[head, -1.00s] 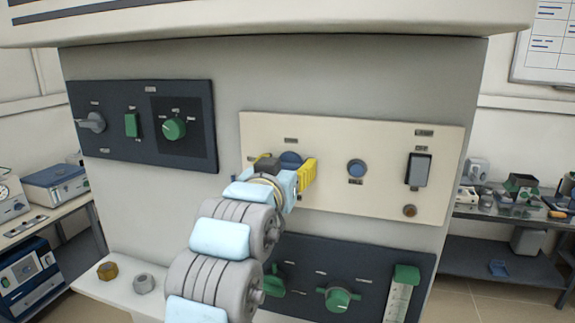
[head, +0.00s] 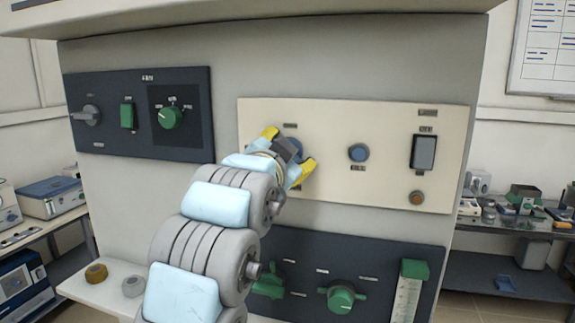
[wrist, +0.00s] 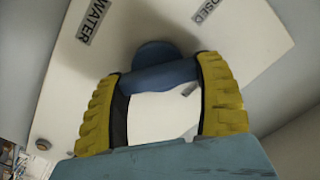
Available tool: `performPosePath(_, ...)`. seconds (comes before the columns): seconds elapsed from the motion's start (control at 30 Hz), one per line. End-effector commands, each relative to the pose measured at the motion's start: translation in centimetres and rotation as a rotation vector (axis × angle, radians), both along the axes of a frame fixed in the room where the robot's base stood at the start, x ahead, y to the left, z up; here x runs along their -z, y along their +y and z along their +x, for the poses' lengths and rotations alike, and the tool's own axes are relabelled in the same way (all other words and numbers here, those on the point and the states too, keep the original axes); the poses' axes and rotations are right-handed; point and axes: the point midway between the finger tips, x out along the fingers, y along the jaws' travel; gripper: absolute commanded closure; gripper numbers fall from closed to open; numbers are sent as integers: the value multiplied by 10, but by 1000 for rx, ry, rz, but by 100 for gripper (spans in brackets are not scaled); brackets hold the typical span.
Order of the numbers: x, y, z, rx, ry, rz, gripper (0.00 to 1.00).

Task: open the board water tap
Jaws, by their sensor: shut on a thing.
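The board water tap is a round blue knob (head: 293,146) on the cream upper-right panel (head: 330,120), partly hidden by my gripper in the head view. My gripper (head: 288,151) has its yellow fingers on either side of the knob and is shut on it. In the wrist view the blue tap (wrist: 158,70) sits between the ends of the yellow fingers (wrist: 162,78). The wrist view shows a "WATER" label (wrist: 90,20) and a partly cut label ending in "OSED" (wrist: 210,8) on the panel.
A smaller blue button (head: 357,152), a dark switch (head: 424,152) and a brown knob (head: 416,197) are to the right. A dark panel with green valves (head: 341,298) is below. Another dark panel (head: 110,120) is at upper left. Two nuts (head: 96,272) lie on the ledge.

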Motion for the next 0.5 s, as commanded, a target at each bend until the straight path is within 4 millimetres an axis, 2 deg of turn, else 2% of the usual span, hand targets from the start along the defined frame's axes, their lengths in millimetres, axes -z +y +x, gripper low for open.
performPosePath(0.5, 2, -2, -1, 0, -140, 470, 65)
